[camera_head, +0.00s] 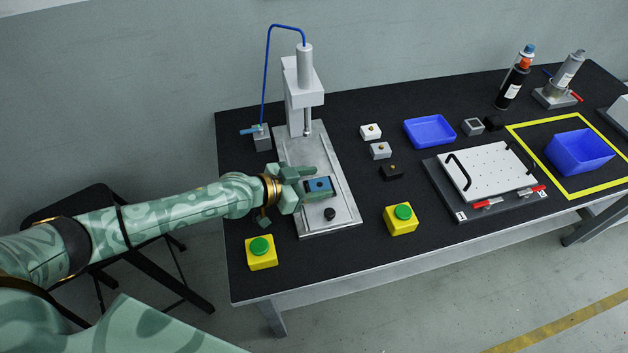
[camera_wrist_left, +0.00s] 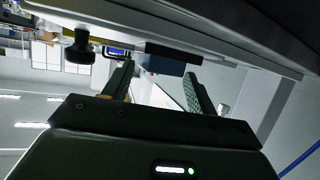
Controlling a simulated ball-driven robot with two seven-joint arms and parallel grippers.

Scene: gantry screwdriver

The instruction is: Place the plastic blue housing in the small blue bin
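The blue housing (camera_head: 319,185) sits on the metal base plate of the press, near its front. My left gripper (camera_head: 303,186) reaches in from the left, its fingers at the housing's left end. In the left wrist view the fingers (camera_wrist_left: 158,88) are spread apart, with the blue housing (camera_wrist_left: 165,66) showing between and beyond their tips; I cannot tell whether they touch it. A deep blue bin (camera_head: 582,152) stands at the right inside a yellow taped square. A shallower blue tray (camera_head: 430,131) lies at the back middle. My right gripper is out of view.
The press column (camera_head: 300,95) rises behind the housing, and a black knob (camera_head: 330,214) stands in front of it. Two yellow button boxes (camera_head: 261,252), small blocks (camera_head: 380,150) and a white plate fixture (camera_head: 488,170) occupy the black table. Bottles (camera_head: 512,85) stand at the back right.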

